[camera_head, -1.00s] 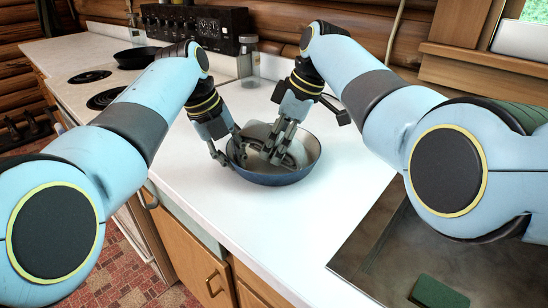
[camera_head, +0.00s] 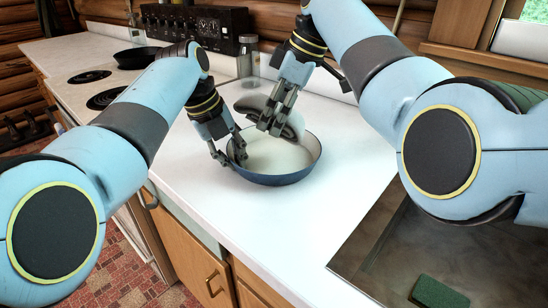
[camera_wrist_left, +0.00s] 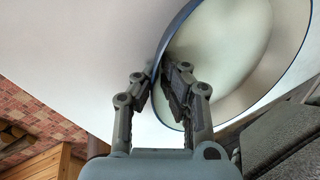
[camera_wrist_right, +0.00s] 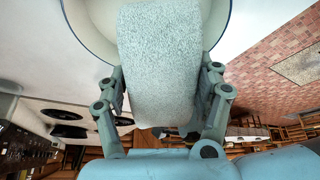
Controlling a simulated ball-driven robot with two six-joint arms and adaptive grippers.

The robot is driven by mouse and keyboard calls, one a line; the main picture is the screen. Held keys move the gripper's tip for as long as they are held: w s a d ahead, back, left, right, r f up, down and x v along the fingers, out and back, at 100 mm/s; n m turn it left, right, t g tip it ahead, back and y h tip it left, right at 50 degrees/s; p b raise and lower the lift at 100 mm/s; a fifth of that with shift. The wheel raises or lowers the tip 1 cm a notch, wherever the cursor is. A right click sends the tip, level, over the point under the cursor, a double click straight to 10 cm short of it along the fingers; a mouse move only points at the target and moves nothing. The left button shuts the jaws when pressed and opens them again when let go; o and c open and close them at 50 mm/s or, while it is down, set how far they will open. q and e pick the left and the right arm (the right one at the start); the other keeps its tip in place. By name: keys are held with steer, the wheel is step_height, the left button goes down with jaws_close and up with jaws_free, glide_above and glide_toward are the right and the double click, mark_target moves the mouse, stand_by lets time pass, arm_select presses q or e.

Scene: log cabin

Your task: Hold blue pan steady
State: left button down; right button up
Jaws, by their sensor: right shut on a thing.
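The blue pan (camera_head: 279,180), with a pale inside, sits upright on the white counter. My left gripper (camera_head: 229,158) is at its left rim. In the left wrist view, the fingers (camera_wrist_left: 160,78) close on both sides of the pan's wall (camera_wrist_left: 220,60). My right gripper (camera_head: 268,126) is above the pan's far side, shut on a pale grey, rough-textured block (camera_wrist_right: 160,60). In the head view, fingers partly hide this block (camera_head: 293,122). The pan also shows behind the block in the right wrist view (camera_wrist_right: 92,25).
A glass jar (camera_head: 248,62) stands at the counter's back. A black pan (camera_head: 137,57) and dark burners (camera_head: 107,96) are at the far left. A sink (camera_head: 395,245) is at the right front, with a green sponge (camera_head: 440,292). The counter (camera_head: 345,160) right of the pan is clear.

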arm_select(q)
steer(key=c, duration=1.4)
jaws_free()
